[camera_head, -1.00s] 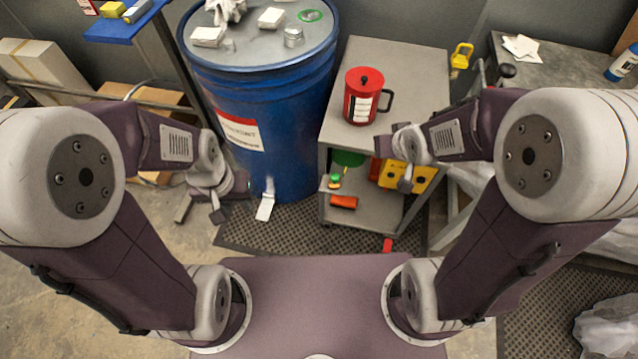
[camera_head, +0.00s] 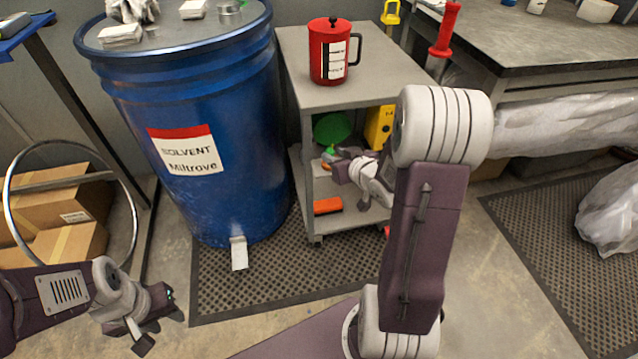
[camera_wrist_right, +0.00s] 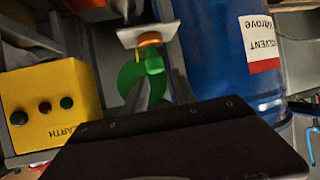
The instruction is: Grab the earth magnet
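In the right wrist view a small green piece with an orange band under a pale plate (camera_wrist_right: 152,55), probably the earth magnet, is in line with the gap between my right gripper's fingers (camera_wrist_right: 157,88). A green coil shows behind it. The fingers stand apart; I see no contact. In the head view the green coil (camera_head: 332,129) is in the cart's lower bay, and my right gripper (camera_head: 338,170) is in front of it, partly covering the small green piece. My left gripper (camera_head: 163,315) is low at the left, away from the cart; its finger gap is unclear.
A yellow box with buttons (camera_wrist_right: 50,105), lettered EARTH, stands close by. An orange object (camera_head: 327,205) lies on the cart's lower shelf. A blue solvent drum (camera_head: 200,110) is left of the cart.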

